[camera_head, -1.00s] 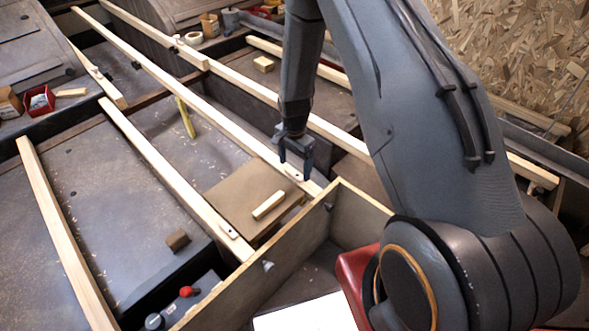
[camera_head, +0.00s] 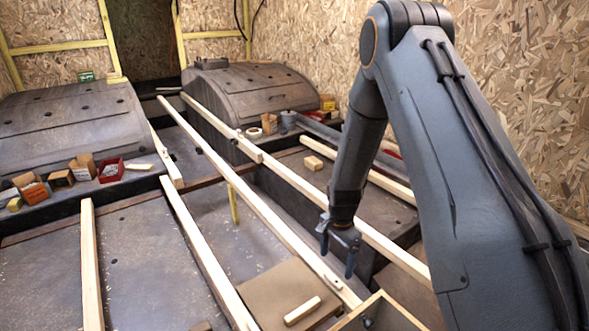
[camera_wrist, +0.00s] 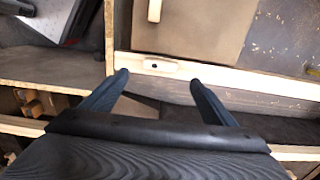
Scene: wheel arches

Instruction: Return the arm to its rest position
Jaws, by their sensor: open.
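My gripper (camera_head: 337,252) hangs from my arm, pointing down, at the right of centre in the head view. Its two blue-grey fingers are apart with nothing between them. In the wrist view my gripper (camera_wrist: 158,90) is also open and empty. Beyond the fingertips in that view is a long pale batten (camera_wrist: 225,76) with a small wooden piece (camera_wrist: 160,65) that has a dark hole. My upper arm fills the right side of the head view.
A brown board (camera_head: 265,291) with a short wood block (camera_head: 302,310) lies below and left of my gripper. Long battens (camera_head: 247,205) cross the floor. Wheel arches (camera_head: 250,88) stand behind. Small boxes (camera_head: 83,167) sit at the left. A chipboard wall (camera_head: 500,80) stands at the right.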

